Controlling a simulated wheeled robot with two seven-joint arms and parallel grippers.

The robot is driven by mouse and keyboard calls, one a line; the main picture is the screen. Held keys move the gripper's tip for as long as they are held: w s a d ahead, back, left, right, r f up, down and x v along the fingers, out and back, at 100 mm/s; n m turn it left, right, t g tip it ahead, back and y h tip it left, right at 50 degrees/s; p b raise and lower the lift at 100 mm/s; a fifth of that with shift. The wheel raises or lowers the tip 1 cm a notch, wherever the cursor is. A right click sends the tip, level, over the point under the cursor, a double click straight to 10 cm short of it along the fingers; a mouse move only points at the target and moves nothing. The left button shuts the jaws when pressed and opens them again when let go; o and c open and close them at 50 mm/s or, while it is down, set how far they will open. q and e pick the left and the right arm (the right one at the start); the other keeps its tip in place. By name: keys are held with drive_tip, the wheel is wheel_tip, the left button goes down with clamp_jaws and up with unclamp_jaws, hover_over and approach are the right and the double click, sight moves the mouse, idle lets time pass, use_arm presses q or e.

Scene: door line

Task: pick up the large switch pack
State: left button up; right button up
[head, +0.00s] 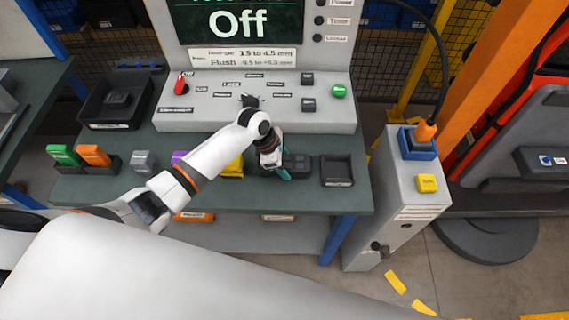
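My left gripper (276,171) reaches over the green bench top and points down at the bench's front middle. A teal piece (284,174) shows at its tips; I cannot tell whether the gripper is around it or only over it. A dark block in a holder (300,166) sits just right of the gripper, partly hidden by it. No label reading large switch pack is legible, so I cannot tell which block it is. A grey block (144,160), a purple block (179,157) and a yellow block (233,167) stand along the bench front. My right gripper is not in view.
Green (63,155) and orange (95,155) blocks stand in a holder at left. A black bin (108,126) is behind them. An empty-looking black tray (337,172) lies at right. The control panel (330,119) rises behind; a grey pedestal (398,205) stands right.

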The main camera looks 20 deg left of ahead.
use_arm(q)
drive_tip(key=c, duration=0.3)
drive_tip(key=shift+b, duration=0.45)
wheel_tip(320, 180, up, 10)
drive_tip(key=shift+r+b, duration=0.2)
drive_tip(key=shift+b, duration=0.1)
